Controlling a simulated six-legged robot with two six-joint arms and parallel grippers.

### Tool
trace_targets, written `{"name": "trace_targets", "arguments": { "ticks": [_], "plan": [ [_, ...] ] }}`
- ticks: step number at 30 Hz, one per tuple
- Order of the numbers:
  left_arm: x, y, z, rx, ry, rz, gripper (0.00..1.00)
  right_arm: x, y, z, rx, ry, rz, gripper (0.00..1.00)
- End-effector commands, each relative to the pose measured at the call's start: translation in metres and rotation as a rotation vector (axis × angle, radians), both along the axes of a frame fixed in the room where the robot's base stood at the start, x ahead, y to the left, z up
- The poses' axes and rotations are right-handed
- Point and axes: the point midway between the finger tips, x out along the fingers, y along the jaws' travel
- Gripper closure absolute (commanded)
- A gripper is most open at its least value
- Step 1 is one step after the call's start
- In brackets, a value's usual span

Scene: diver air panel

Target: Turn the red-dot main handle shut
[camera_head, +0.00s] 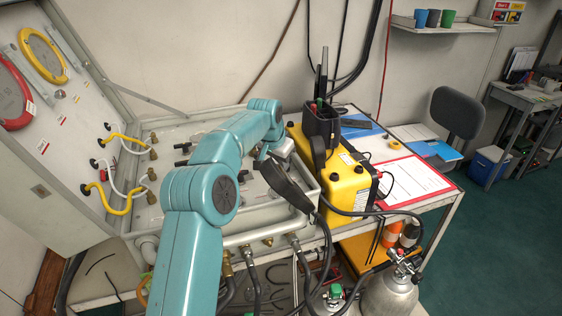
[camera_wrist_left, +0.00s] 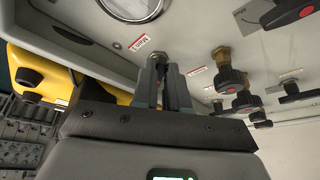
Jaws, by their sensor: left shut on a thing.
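My left gripper (camera_wrist_left: 166,78) is shut on a dark handle (camera_wrist_left: 168,62) on the pale panel (camera_wrist_left: 205,30), seen in the left wrist view. The fingers hide most of this handle, and I cannot make out a red dot on it. "Main" labels sit near it on the panel. In the head view, my teal left arm reaches over the panel case (camera_head: 305,198), and the left gripper (camera_head: 262,154) is small and partly hidden there. The handle's angle cannot be told. My right gripper is not in view.
A round gauge (camera_wrist_left: 132,8) and several black knobs with red marks, one here (camera_wrist_left: 230,76), sit near the gripper. A yellow box (camera_head: 345,185) stands right of the case. The open lid (camera_head: 45,185) stands left.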

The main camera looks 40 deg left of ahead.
Motion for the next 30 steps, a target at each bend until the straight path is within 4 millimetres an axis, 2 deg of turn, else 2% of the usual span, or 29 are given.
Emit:
{"name": "trace_targets", "arguments": {
  "ticks": [5,18,24,30],
  "plan": [
    [-0.001,0.003,0.005,-0.001,0.001,-0.065,1.0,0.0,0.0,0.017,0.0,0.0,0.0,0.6],
    [0.0,0.014,0.007,-0.001,0.0,-0.386,1.0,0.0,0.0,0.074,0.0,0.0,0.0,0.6],
    [0.002,0.017,0.004,0.001,-0.001,-0.509,1.0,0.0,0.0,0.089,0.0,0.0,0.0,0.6],
    [0.003,0.019,0.002,0.002,-0.001,-0.585,1.0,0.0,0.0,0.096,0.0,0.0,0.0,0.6]
  ]
}}
